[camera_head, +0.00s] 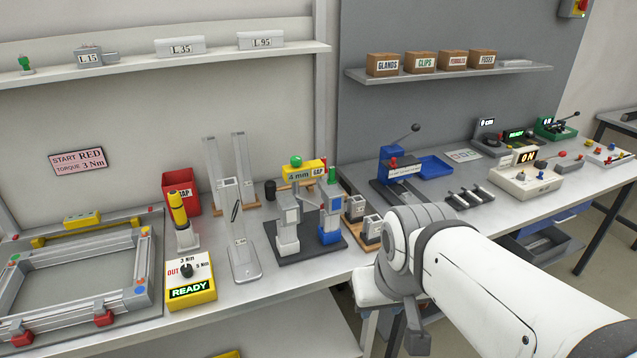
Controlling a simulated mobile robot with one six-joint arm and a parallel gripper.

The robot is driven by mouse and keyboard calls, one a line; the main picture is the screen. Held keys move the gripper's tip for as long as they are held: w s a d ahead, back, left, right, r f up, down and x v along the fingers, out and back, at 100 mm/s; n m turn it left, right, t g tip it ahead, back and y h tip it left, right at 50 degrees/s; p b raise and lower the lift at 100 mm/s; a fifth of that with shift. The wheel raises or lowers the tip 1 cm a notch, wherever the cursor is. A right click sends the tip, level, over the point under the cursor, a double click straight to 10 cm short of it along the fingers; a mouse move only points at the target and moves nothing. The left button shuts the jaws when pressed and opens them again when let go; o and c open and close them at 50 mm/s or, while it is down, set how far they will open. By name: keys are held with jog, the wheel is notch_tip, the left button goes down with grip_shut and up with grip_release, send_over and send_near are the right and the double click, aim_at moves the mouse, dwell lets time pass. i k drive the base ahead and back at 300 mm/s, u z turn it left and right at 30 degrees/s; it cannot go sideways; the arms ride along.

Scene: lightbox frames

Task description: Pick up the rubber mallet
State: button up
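I cannot make out a rubber mallet for sure. A small black cylinder (270,190) stands on the bench between the tall grey posts and the stand with the yellow "4 mm" sign; I cannot tell whether it is a mallet head. My white and grey arm reaches in from the lower right, in front of the bench edge. I can make out no gripper fingers, and the arm covers part of the bench front.
The bench holds an aluminium frame (140,292), a yellow READY box (190,283), a red bin (190,186), tall grey posts (241,258) and a blue lever press (395,168). Shelves above carry labelled boxes (383,65).

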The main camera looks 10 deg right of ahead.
aim_at(269, 188)
jog(key=u, duration=0.05)
jog(key=i, duration=0.95)
jog(key=z, duration=0.05)
